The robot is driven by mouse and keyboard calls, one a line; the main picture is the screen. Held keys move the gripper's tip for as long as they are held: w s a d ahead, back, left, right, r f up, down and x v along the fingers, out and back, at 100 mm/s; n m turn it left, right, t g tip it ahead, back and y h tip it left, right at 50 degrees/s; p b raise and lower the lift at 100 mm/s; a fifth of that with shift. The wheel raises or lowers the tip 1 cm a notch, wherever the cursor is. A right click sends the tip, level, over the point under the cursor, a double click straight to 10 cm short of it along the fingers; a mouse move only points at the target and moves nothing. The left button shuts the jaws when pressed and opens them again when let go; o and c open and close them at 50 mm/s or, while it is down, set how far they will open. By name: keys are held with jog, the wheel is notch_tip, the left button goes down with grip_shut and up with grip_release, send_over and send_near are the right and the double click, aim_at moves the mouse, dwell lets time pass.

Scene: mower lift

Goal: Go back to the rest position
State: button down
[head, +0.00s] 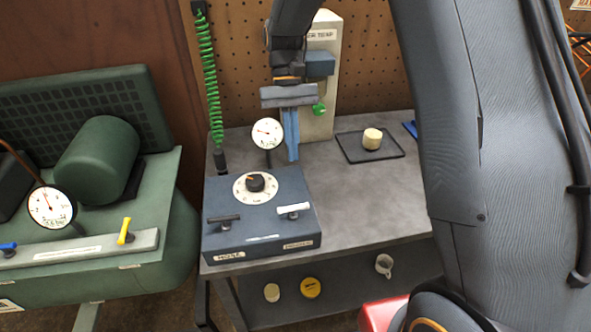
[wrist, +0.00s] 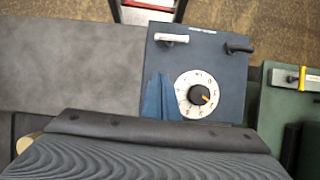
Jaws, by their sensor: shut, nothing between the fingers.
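My gripper (head: 291,150) points down above the grey bench, behind the blue-grey control box (head: 262,218). Its blue fingers are together with nothing between them. In the wrist view my gripper (wrist: 158,98) shows over the box's edge, beside the round dial. The box carries a white dial with a black knob (head: 255,182), a black lever (head: 223,220) on the left and a white lever (head: 293,209) on the right. The knob and both levers also show in the wrist view, and my fingers look apart from them. A round gauge (head: 267,133) stands behind the box, left of my fingers.
A green machine (head: 100,240) with a gauge (head: 50,207) and a yellow lever (head: 125,231) stands at the left. A dark tray (head: 392,150) with a cream cylinder (head: 372,138) lies on the bench (head: 350,200). A grey tower (head: 325,70) and green coiled hose (head: 207,80) are close behind.

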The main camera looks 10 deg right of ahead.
jog(key=s+d+f+t, duration=0.2)
jog(key=s+d+t, duration=0.4)
jog(key=s+d, duration=0.4)
jog(key=s+b, duration=0.1)
jog(key=s, duration=0.2)
jog(key=shift+s+t, duration=0.25)
jog(key=shift+t, duration=0.05)
dwell(0.5)
